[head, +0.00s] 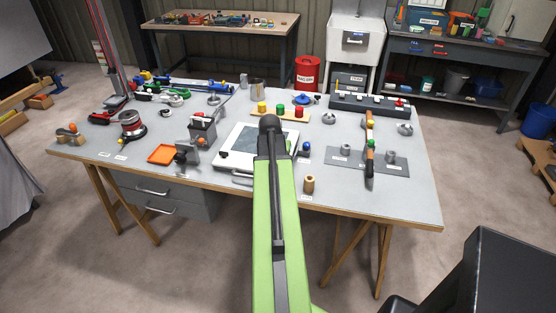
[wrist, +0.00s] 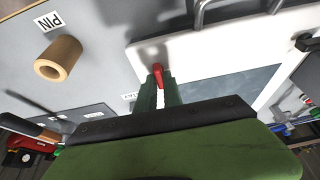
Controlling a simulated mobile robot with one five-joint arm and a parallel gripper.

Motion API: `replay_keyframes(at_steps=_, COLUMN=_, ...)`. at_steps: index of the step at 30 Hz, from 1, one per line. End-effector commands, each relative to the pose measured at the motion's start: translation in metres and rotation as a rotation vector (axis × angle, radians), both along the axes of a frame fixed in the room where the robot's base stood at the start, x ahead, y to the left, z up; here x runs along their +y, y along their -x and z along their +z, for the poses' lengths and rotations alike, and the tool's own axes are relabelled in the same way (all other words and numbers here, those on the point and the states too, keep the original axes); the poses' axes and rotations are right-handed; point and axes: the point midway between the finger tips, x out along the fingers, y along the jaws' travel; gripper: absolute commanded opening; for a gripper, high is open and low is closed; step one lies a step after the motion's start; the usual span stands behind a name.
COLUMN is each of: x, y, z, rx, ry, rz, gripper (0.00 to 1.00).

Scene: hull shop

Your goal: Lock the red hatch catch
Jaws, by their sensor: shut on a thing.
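The red hatch catch (wrist: 158,74) shows in the wrist view as a small red lever near the edge of the hatch's white frame. My gripper (wrist: 159,92) has its two green fingers closed on the catch from both sides, and the red tip stands out between them. The hatch (head: 228,157) is a white framed panel with a dark window, lying on the table. It also fills the upper right of the wrist view (wrist: 205,47). In the head view my green arm covers the catch, my fingers and part of the hatch.
A tan hollow cylinder (wrist: 58,58) stands near a "PIN" label, left of my gripper in the wrist view; it also shows in the head view (head: 309,184).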

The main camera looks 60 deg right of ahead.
Motion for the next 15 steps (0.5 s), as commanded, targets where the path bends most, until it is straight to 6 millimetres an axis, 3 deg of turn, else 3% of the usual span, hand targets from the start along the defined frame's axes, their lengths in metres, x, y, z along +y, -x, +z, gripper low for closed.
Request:
replay_keyframes(at_steps=12, x=0.0008, y=0.0004, z=-0.0005, rx=-0.001, ry=-0.003, rz=-0.009, gripper=0.00)
replay_keyframes(at_steps=13, x=0.0008, y=0.0004, z=-0.0005, rx=-0.001, ry=-0.003, rz=-0.009, gripper=0.12)
replay_keyframes(at_steps=15, x=0.0007, y=0.0004, z=-0.0004, rx=-0.001, ry=-0.003, rz=-0.009, gripper=0.21)
